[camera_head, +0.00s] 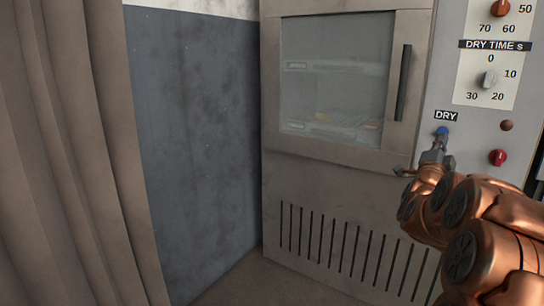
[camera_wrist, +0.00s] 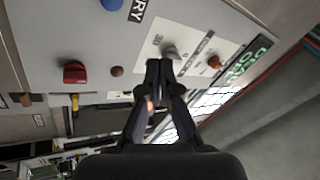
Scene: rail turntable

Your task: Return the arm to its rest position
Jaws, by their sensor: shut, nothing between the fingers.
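My copper-coloured arm reaches in from the right in the head view. My gripper (camera_head: 437,146) is shut and empty, in front of the control panel just below the blue button (camera_head: 442,131) under the DRY label. I cannot tell from the head view whether it touches the button. In the wrist view the closed fingertips (camera_wrist: 159,70) show against the panel near a grey knob (camera_wrist: 170,52), and the blue button (camera_wrist: 112,4) is at the top edge, apart from them in the picture.
The cabinet has a closed glass door (camera_head: 335,75) with a dark vertical handle (camera_head: 403,83). The panel carries a red knob (camera_head: 499,157), a small dark red round part (camera_head: 507,125) and the DRY TIME dial (camera_head: 488,79). A brown curtain (camera_head: 85,150) hangs at the left.

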